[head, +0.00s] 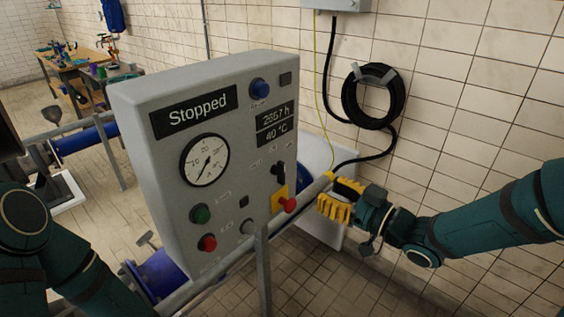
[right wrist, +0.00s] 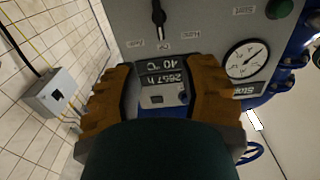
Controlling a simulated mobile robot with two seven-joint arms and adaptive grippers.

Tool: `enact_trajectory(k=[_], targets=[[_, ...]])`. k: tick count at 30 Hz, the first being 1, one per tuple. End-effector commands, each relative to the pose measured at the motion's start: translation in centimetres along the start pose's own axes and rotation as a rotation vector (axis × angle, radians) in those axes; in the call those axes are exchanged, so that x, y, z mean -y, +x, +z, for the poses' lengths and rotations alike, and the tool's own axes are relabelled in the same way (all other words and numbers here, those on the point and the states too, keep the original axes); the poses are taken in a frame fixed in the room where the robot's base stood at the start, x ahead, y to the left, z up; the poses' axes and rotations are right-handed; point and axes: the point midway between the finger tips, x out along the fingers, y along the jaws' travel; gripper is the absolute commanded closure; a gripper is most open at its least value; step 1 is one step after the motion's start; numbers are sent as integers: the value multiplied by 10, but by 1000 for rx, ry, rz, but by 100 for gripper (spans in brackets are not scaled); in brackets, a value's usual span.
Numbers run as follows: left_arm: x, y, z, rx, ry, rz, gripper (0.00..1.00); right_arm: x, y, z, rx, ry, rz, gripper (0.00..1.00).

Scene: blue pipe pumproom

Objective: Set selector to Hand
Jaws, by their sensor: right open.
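The grey control panel (head: 205,140) stands in the middle of the head view, its display reading "Stopped". The selector (head: 278,170) is a small black lever knob on the panel's right side. In the right wrist view the selector (right wrist: 158,14) shows upside down near the top edge, roughly upright, in line with the middle of three small labels. My right gripper (head: 335,197) has yellow fingers and is to the right of the selector, apart from it. Its fingers (right wrist: 165,85) are spread with nothing between them. My left arm shows at the left; its gripper is out of view.
Below the selector is a red mushroom button (head: 288,204) on a yellow plate. A grey rail (head: 205,276) runs in front of the panel. A gauge (head: 205,160), a green button (head: 201,214) and a red button (head: 208,243) are to the left. A black hose coil (head: 352,104) hangs behind.

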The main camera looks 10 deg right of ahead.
Motion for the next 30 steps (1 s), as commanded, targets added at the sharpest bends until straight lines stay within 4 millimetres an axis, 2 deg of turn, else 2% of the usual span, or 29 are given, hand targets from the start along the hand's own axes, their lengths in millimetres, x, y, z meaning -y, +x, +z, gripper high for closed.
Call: enact_trajectory(k=[5,21,25,30], targets=[[0,-1,0,0,0,0,100,1,14,-1,-3,-3,-9,59],[-3,-11,-1,0,0,2,100,2,114,-1,-1,-3,-7,59],[-4,-12,-1,1,0,2,100,2,128,-1,-1,-3,-6,59],[-4,-13,-2,0,0,2,100,1,136,-1,-2,-2,-3,59]])
